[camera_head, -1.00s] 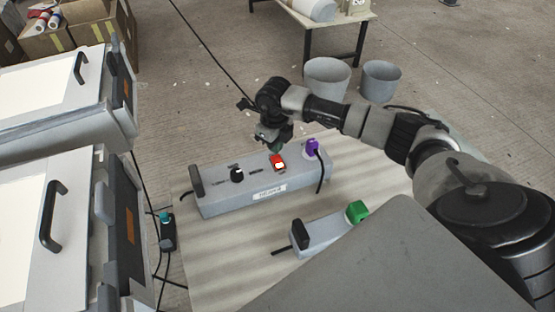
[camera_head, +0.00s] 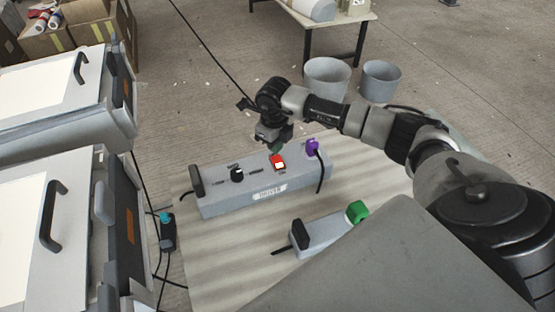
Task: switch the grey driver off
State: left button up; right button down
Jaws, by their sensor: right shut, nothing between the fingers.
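The grey driver (camera_head: 225,206) is a long box on the pale table, with a "DRIVER" label (camera_head: 270,193) on its front. Its top carries a black knob (camera_head: 237,174), a red rocker switch (camera_head: 277,160) with a bright white lit part, and a purple plug (camera_head: 312,147) with a black cable at the right end. A black handle (camera_head: 196,181) stands at its left end. My right gripper (camera_head: 275,148) is shut and empty, just above and behind the red switch, pointing down. I cannot tell if it touches the switch. My left gripper is not in view.
A smaller grey box (camera_head: 316,233) with a black handle and green plug (camera_head: 357,211) sits in front on the same table (camera_head: 215,262). Grey cabinets (camera_head: 75,190) stand at left. Two grey buckets (camera_head: 326,78) stand on the floor behind.

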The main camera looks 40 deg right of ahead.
aim_at(275, 156)
jog(key=shift+f+b, duration=1)
jog(key=shift+f, duration=0.3)
dwell(0.8)
jog(key=shift+r+p, duration=2.5)
jog(key=shift+r, duration=1.05)
jog(key=shift+s+f, duration=0.1)
